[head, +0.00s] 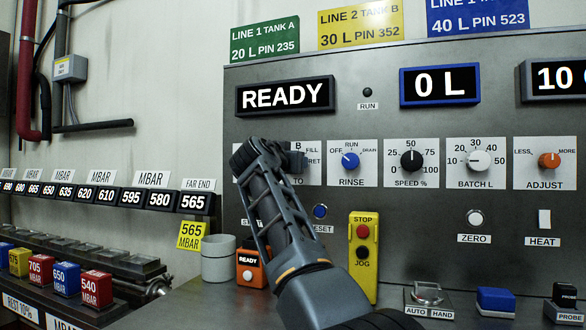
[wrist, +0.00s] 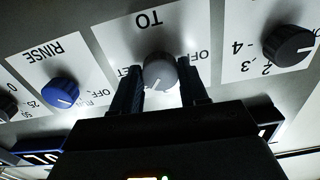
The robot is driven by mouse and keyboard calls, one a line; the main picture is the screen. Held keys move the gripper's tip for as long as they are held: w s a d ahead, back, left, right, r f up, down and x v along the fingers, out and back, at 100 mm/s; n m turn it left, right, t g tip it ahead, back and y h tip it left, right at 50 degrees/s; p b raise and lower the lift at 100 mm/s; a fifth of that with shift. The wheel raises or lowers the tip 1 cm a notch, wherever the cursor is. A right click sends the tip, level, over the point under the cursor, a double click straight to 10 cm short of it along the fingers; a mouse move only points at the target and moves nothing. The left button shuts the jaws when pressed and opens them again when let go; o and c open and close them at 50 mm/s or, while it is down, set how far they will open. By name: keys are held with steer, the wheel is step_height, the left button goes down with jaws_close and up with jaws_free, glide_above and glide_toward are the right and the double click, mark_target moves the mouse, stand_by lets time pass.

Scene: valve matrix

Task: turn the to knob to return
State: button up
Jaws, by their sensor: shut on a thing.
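The TO knob (wrist: 160,72) is a grey round knob on a white plate (wrist: 115,37); the wrist view shows it upside down. My gripper (wrist: 163,84) has one finger on each side of this knob and is shut on it. A pale pointer mark shows faintly on the knob's lower side in that view, but its exact setting is hard to tell. In the head view my gripper (head: 292,160) covers the knob. The labels B, FILL and RET show at the right part of the TO plate (head: 313,172), partly cut off.
The blue RINSE knob (head: 350,160) is just right of my gripper; the black SPEED knob (head: 411,161) is further right. Another dark knob (wrist: 289,45) is on the other side. Below are a yellow STOP/JOG box (head: 363,258), an orange READY box (head: 252,267) and a grey cup (head: 218,258).

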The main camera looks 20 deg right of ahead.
steer(key=shift+f+m+b, duration=0.15)
steer(key=shift+m+b, duration=1)
steer(key=shift+m, duration=3.65)
steer(key=o, duration=1.1)
steer(key=shift+c, duration=0.2)
steer(key=v, duration=0.7)
steer(key=shift+s+a, duration=0.25)
steer(key=shift+a, duration=0.05)
steer(key=shift+r, duration=0.2)
